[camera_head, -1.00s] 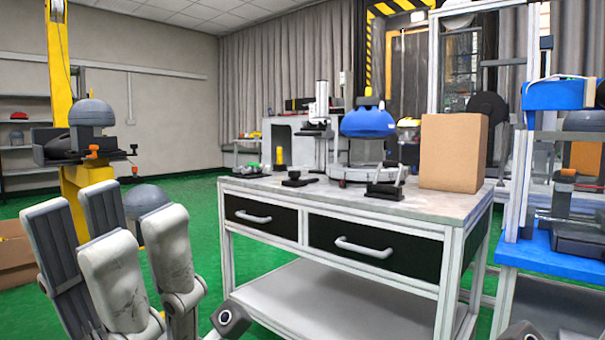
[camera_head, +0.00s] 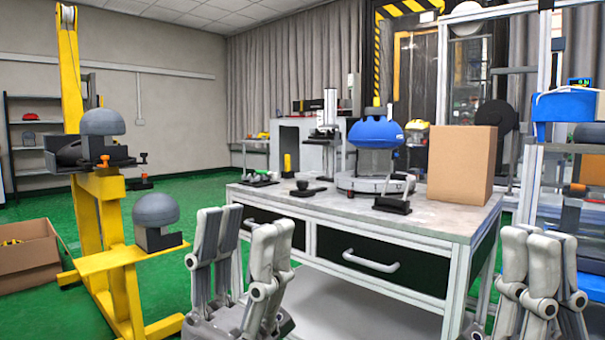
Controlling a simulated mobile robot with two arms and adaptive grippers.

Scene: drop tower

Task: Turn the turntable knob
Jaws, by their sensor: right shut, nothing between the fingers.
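A round grey turntable (camera_head: 346,184) sits on the workbench, with a blue helmet (camera_head: 375,132) mounted above it. Black clamp-like parts (camera_head: 391,205) stand at its front right edge. A small black knob-shaped piece (camera_head: 303,186) lies on the bench left of the turntable. I cannot tell which part is the turntable knob. My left gripper (camera_head: 242,222) is open and empty, in front of the bench's left drawer and below the bench top. My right gripper (camera_head: 538,240) is shut and empty, at the lower right beyond the bench's right corner. Neither touches the turntable.
The workbench (camera_head: 440,222) has drawers with metal handles. A cardboard box (camera_head: 462,165) stands on its right side. A yellow stand (camera_head: 102,230) with grey helmets is at left, beside an open carton (camera_head: 28,245).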

